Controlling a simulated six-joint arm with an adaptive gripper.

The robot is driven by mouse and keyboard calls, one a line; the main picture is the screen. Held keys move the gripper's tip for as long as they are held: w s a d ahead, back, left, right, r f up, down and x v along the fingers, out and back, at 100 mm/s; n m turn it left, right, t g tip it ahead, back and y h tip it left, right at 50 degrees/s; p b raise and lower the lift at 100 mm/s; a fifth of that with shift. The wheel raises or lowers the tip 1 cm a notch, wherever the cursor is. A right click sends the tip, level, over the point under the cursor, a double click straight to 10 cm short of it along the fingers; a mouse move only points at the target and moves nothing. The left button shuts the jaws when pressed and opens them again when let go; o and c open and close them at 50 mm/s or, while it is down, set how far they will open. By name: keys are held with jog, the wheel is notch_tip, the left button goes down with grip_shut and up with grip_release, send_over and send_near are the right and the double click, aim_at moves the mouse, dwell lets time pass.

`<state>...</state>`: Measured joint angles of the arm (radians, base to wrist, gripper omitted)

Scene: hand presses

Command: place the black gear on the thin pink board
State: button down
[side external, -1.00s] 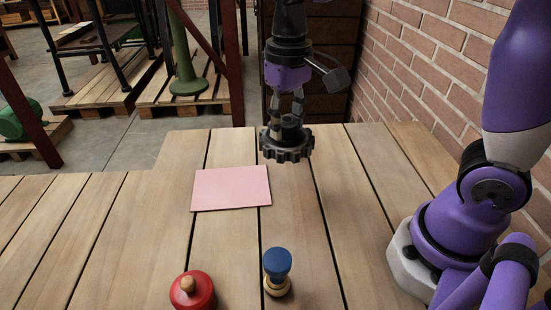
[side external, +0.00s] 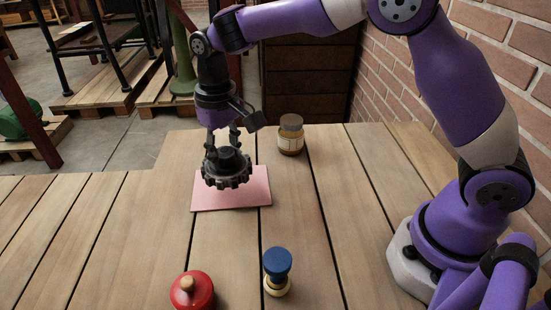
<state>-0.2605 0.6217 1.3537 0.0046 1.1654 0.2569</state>
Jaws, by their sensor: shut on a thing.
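The black gear (side external: 227,170) is a dark toothed wheel with a raised hub. My gripper (side external: 221,146) is shut on its hub from above. The gear is over the left-middle part of the thin pink board (side external: 240,201), which lies flat on the wooden table. The gear hides the board's upper left area. I cannot tell whether the gear touches the board or hangs a little above it.
A jar (side external: 291,134) with a brown lid stands behind and right of the board. The table (side external: 90,235) is clear at the left. A brick wall bounds the right.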

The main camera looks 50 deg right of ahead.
aim_at(228, 166)
jog(key=shift+w+d+f, duration=0.4)
jog(key=shift+w+d, duration=0.05)
jog(key=shift+f, duration=1.95)
jog(key=shift+f, duration=0.1)
jog(key=shift+c, duration=2.1)
grip_release()
